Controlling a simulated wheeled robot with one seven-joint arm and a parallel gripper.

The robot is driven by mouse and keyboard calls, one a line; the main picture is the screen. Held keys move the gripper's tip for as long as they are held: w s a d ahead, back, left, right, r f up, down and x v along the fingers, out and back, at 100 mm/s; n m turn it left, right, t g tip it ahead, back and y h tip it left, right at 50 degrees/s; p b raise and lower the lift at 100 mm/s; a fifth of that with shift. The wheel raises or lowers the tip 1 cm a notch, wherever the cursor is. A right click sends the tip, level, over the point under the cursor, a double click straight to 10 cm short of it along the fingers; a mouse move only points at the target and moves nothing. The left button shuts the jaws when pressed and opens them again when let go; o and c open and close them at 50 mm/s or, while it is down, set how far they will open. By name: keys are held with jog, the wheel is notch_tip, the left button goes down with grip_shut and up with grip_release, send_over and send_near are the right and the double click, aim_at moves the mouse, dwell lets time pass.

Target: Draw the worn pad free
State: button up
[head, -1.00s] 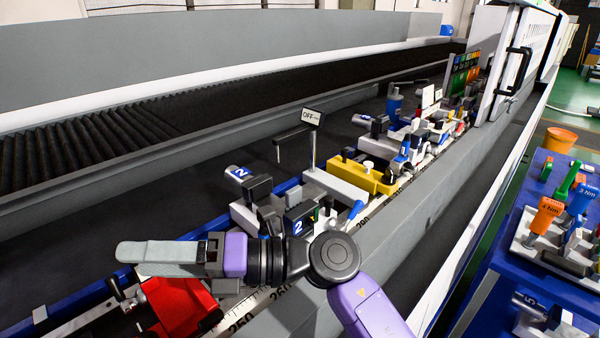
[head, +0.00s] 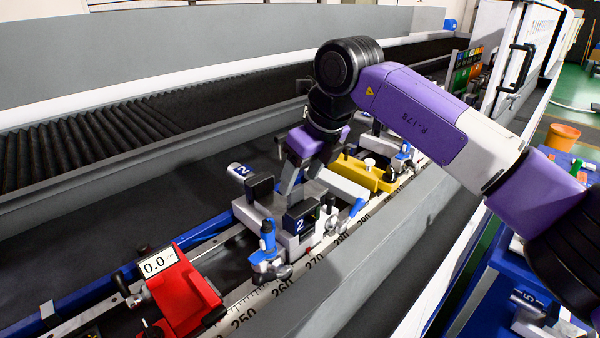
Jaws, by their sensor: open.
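A clamp unit marked 2 (head: 268,218) stands on the rail near the middle. It has a pale body, a black block (head: 260,187) at the back and a dark block labelled 2 (head: 299,216) at the front. I cannot pick out the worn pad for certain; it may be one of the dark parts or be hidden. My gripper (head: 290,190) points down at the clamp, its grey fingers between the two dark blocks. It is open. The fingertips are partly hidden, and I cannot tell whether they touch anything.
A red unit with a 0.0 display (head: 172,290) stands on the rail at left. A blue-handled lever (head: 267,240) is in front of the clamp. A yellow block (head: 362,173) lies just right. A blue tool cart (head: 483,290) stands at the right.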

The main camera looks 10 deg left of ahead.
aim_at(292, 195)
jog(key=shift+p+x, duration=0.55)
jog(key=shift+x, duration=3)
jog(key=shift+a+r, duration=0.1)
grip_shut()
